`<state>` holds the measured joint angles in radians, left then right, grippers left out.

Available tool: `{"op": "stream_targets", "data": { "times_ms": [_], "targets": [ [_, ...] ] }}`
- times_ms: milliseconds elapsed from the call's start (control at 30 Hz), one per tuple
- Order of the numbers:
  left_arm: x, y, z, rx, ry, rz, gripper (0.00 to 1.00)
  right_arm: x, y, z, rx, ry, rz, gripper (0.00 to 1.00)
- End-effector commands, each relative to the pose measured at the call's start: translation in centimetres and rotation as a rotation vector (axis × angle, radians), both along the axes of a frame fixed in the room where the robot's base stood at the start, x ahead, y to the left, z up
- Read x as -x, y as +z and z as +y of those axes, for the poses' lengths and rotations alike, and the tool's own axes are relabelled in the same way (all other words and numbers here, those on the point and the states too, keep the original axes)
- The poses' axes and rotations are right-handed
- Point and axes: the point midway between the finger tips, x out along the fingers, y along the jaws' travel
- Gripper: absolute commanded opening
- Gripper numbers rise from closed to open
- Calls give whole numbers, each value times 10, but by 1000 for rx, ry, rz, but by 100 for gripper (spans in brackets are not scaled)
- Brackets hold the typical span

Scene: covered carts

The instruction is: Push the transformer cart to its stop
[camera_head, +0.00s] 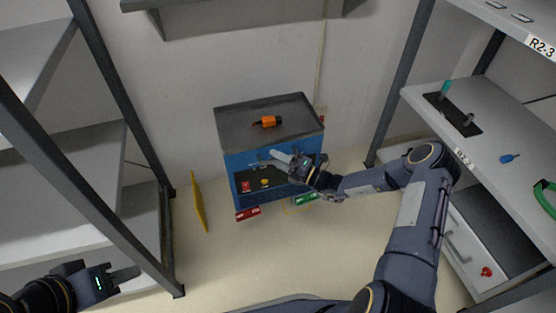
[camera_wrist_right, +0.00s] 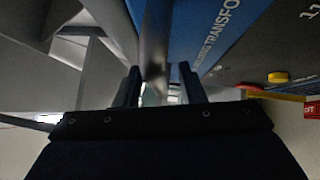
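The transformer cart (camera_head: 232,163) is a blue box with a grey top, standing against the back wall. Its blue front with part of the word "TRANSFO" also shows in the right wrist view (camera_wrist_right: 200,30). A grey bar, seemingly its handle (camera_wrist_right: 156,40), runs toward my right fingertips. My right gripper (camera_head: 280,158) is at the cart's front; in the wrist view its fingers (camera_wrist_right: 160,88) stand apart on either side of the bar, with a gap on the right. Contact is unclear. My left gripper (camera_head: 125,274) is low at the left, away from the cart; its finger gap is not discernible.
An orange part (camera_head: 267,121) lies on the cart top. A yellow panel (camera_head: 198,202) stands left. Floor in front is open.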

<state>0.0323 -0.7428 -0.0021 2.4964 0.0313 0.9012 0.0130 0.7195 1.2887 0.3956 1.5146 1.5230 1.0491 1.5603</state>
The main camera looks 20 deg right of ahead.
Motion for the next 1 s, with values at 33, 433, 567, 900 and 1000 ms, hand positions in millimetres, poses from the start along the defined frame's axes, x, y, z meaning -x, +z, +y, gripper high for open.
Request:
{"op": "stream_targets", "data": {
  "times_ms": [33, 433, 567, 900, 1000],
  "targets": [
    [0, 0, 0, 0, 0, 0, 36, 0, 0, 0, 0, 0, 0, 36],
    [0, 0, 0, 0, 0, 0, 36, 0, 0, 0, 1, 1, 1, 0],
    [0, 0, 0, 0, 0, 0, 36, 1, 0, 0, 1, 1, 1, 0],
    [0, 17, 0, 0, 0, 0, 36, 4, 3, 60, -6, 11, 4, 0],
    [0, 23, 0, 0, 0, 0, 36, 5, 3, 91, -5, 13, 4, 0]
  ]
}}
